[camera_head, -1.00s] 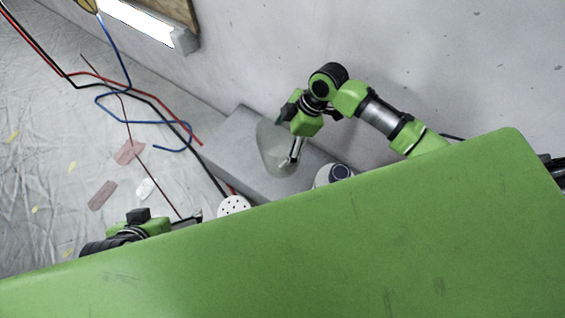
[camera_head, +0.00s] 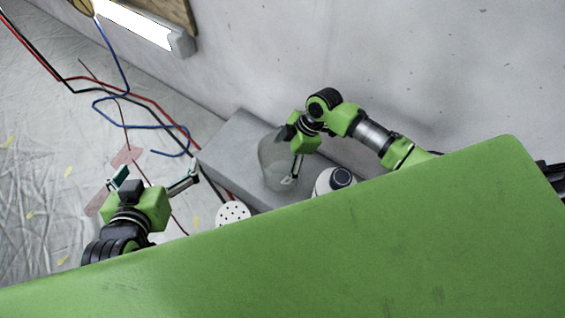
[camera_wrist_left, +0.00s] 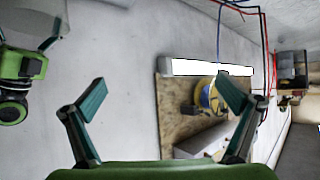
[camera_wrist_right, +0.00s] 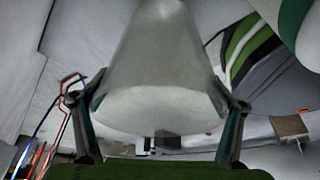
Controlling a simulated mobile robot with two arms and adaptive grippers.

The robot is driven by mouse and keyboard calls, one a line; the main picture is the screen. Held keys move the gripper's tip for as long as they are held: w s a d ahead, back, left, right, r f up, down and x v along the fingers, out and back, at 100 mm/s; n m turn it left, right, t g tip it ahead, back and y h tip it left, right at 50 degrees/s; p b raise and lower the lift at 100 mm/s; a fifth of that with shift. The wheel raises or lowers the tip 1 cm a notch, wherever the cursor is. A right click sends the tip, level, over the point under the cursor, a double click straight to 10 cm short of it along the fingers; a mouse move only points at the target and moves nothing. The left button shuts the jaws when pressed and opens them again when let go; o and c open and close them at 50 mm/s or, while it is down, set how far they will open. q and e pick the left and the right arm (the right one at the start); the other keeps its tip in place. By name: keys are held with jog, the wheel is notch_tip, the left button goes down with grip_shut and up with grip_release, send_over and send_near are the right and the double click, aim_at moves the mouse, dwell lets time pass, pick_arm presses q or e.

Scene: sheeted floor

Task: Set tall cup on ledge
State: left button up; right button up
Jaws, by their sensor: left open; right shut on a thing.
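The tall cup (camera_head: 271,165) is pale, translucent and tapered. In the head view it overlaps the top of the grey ledge (camera_head: 228,136) beside the wall; I cannot tell whether its base touches. My right gripper (camera_head: 291,160) is shut on the cup's side. The right wrist view shows the cup (camera_wrist_right: 155,75) large between the two fingers (camera_wrist_right: 160,112), its wide end towards the gripper. My left gripper (camera_head: 156,180) is open and empty, left of the ledge above the floor. Its spread fingers (camera_wrist_left: 160,112) show in the left wrist view with nothing between them.
A perforated white round thing (camera_head: 233,212) and a white rounded thing with a dark cap (camera_head: 334,181) are near the ledge's front. Red, black and blue cables (camera_head: 120,92) run across the sheeted floor. A bright lamp (camera_head: 140,22) is at the wall's foot. The ledge's left end is bare.

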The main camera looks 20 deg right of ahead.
notch_tip(320, 180, down, 3)
jog(key=shift+f+b, duration=0.1)
jog(key=shift+b, duration=0.45)
pick_arm(q)
jog(key=w+d+r+t+h, duration=0.1)
jog(key=w+r+t, duration=0.2)
jog(key=r, duration=0.3)
jog(key=shift+w+d+t, duration=0.3)
jog(key=shift+d, duration=0.1)
pick_arm(e)
jog(key=shift+f, duration=0.1)
pick_arm(q)
jog(key=shift+r, duration=0.15)
pick_arm(e)
jog(key=shift+f, duration=0.1)
jog(key=o, duration=1.1)
jog(key=shift+c, duration=0.2)
pick_arm(q)
jog(key=shift+w+r, duration=0.1)
jog(key=shift+r, duration=0.1)
